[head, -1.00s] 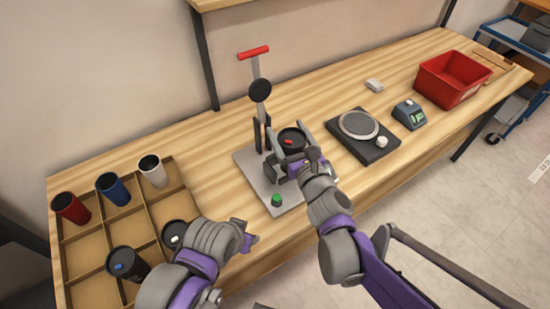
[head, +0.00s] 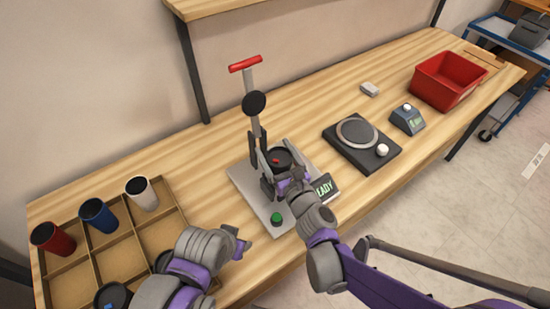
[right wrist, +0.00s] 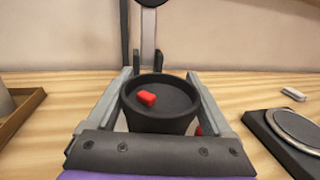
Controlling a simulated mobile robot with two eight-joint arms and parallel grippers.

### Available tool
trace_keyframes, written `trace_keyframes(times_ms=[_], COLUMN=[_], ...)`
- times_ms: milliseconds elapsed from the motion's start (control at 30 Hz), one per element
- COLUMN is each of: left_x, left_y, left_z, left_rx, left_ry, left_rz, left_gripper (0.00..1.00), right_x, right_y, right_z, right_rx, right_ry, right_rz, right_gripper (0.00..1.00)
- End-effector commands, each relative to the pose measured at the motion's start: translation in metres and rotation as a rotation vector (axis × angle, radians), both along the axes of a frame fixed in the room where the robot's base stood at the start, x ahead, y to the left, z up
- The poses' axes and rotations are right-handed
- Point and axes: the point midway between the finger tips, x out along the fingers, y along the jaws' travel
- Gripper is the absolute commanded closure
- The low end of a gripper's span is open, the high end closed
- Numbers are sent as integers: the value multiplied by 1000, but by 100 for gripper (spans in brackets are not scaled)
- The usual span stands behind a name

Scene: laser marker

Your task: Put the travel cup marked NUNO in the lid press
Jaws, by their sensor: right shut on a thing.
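The lid press (head: 246,186) has a grey base plate, an upright lever with a red handle, a green button and a display of which "EADY" shows. My right gripper (head: 278,165) is shut on a dark travel cup (head: 281,155) with a black lid and a red tab. The cup is upright over the press plate, in front of the lever column; I cannot tell whether it touches the plate. In the right wrist view the cup (right wrist: 160,113) sits between both fingers; no name shows. My left gripper (head: 243,245) is over the front of the bench, its jaws unclear.
A divided tray (head: 103,251) at left holds red (head: 53,239), blue (head: 99,215) and white (head: 142,193) cups, and dark ones partly hidden by my left arm. Right of the press stand a round-plated device (head: 345,152), a small display box (head: 407,119) and a red bin (head: 446,82).

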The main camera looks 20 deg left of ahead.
Motion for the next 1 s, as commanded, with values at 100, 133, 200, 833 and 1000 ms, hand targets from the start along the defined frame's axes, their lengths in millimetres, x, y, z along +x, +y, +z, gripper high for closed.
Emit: trace_keyframes(times_ms=[100,133,200,833,1000], left_x=[-1,-1,-1,-1,0], left_y=[0,0,0,0,0], left_z=[-6,-6,-6,-8,-6], left_rx=[0,0,0,0,0], left_ry=[2,2,2,2,2], left_rz=[0,0,0,0,0], left_gripper=[50,50,50,50,50], right_x=[1,0,0,0,-6], right_y=[0,0,0,0,-6], right_z=[-20,-23,-25,-26,-23], right_rx=[0,0,0,0,-2], right_ry=[0,0,0,0,-1], right_rz=[0,0,0,0,-1], right_gripper=[37,37,37,0,0])
